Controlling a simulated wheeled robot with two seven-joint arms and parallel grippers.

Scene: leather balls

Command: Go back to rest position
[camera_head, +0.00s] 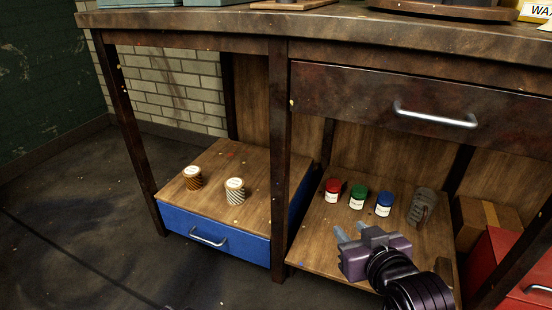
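My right gripper (352,234) is in front of the lower right shelf, in the lower right of the head view. Its two fingers point up and to the left and stand apart, with nothing seen between them. Red (332,191), green (357,199) and blue (384,204) jars with white labels stand in a row on that shelf (318,236), beyond the gripper and apart from it. A dark grey ridged object (422,206) stands to the right of the jars. My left gripper does not show. I see no leather balls.
The workbench top (230,27) and a closed drawer (420,105) overhang the shelf. A dark post (278,160) divides the bays. Two jars (193,178) stand on a blue drawer unit (218,233) at left. A red cabinet (500,262) is at right. The floor (80,220) at left is clear.

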